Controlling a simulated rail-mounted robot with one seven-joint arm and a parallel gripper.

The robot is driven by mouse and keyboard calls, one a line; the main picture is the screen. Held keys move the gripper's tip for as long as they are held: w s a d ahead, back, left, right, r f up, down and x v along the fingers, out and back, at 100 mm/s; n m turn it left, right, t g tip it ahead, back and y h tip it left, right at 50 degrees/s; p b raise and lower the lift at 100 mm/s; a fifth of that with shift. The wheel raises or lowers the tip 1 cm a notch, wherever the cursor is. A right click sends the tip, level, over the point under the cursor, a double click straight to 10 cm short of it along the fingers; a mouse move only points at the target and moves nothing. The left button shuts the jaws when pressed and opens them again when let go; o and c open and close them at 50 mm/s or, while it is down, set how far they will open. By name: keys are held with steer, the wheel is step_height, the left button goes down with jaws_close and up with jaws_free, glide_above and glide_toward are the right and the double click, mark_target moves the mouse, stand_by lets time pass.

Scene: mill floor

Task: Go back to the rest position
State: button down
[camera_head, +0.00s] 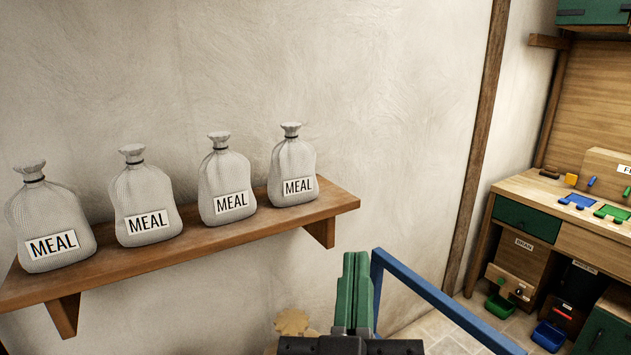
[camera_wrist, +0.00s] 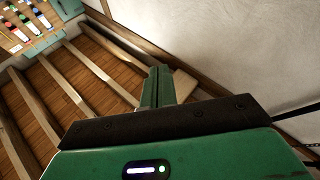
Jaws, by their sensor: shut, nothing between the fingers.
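My gripper (camera_head: 356,262) points upward at the bottom middle of the head view, in front of the wall and to the right of the shelf end. Its two green fingers are together with nothing between them. In the wrist view my gripper (camera_wrist: 158,72) also shows with its fingers shut, over a wooden structure with several beams and beside a pale wall. It touches nothing that I can make out.
A wooden shelf (camera_head: 180,250) on the left wall holds several sacks labelled MEAL (camera_head: 293,168). A blue bar (camera_head: 440,300) slants down to the right beside my gripper. A workbench (camera_head: 520,190) with green drawers and coloured items stands at the right.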

steer(key=s+a+r+m+t+y+p, duration=0.15)
steer(key=s+a+r+y+p, duration=0.25)
steer(key=s+r, duration=0.5)
step_height(320, 180, up, 24)
steer(key=w+p, duration=0.1)
steer(key=p, duration=2.2)
steer(key=shift+w+r+t, duration=0.2)
steer(key=shift+w+t, duration=0.05)
steer(key=shift+t, duration=0.1)
